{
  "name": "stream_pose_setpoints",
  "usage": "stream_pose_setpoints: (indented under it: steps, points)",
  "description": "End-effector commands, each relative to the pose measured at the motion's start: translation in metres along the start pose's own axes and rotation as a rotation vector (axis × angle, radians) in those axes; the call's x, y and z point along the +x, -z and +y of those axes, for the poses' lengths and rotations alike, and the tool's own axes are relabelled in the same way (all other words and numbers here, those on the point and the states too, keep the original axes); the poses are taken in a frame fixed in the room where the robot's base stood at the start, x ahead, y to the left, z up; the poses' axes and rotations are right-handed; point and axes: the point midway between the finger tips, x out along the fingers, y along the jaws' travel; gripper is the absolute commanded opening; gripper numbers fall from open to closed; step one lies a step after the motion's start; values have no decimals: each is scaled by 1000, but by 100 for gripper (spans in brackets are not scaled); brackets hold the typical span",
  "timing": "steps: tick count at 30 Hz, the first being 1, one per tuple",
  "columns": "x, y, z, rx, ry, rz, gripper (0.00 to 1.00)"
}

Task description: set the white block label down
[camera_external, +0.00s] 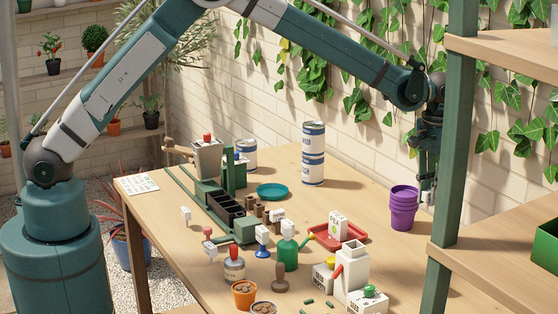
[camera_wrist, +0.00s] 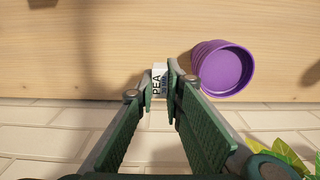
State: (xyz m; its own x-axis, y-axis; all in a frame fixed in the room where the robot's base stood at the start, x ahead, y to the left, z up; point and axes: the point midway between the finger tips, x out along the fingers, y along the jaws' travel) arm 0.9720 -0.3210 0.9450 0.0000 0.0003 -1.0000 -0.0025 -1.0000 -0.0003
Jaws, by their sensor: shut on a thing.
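The white block label (camera_wrist: 159,84), with dark "PEA" lettering on its face, is between my fingertips in the wrist view. My gripper (camera_wrist: 160,92) is shut on it. In the external view my gripper (camera_external: 427,188) points down at the right end of the wooden table (camera_external: 385,190), just right of the purple pots. The label is small and partly hidden by the fingers there. I cannot tell whether its base touches the table top.
The stacked purple pots (camera_external: 403,208) stand close beside my gripper; they also show in the wrist view (camera_wrist: 222,69). A red tray (camera_external: 322,238) with a white packet lies farther left. A green shelf post (camera_external: 452,150) stands on the right. Bare wood lies behind the pots.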

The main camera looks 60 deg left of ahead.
Motion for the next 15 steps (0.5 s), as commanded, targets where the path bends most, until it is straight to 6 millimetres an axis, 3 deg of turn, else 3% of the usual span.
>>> stream_pose_setpoints:
  steps: [9,15]
  points:
    - [42,0,0,0,0,0,4]
    - [56,0,0,0,0,0,4]
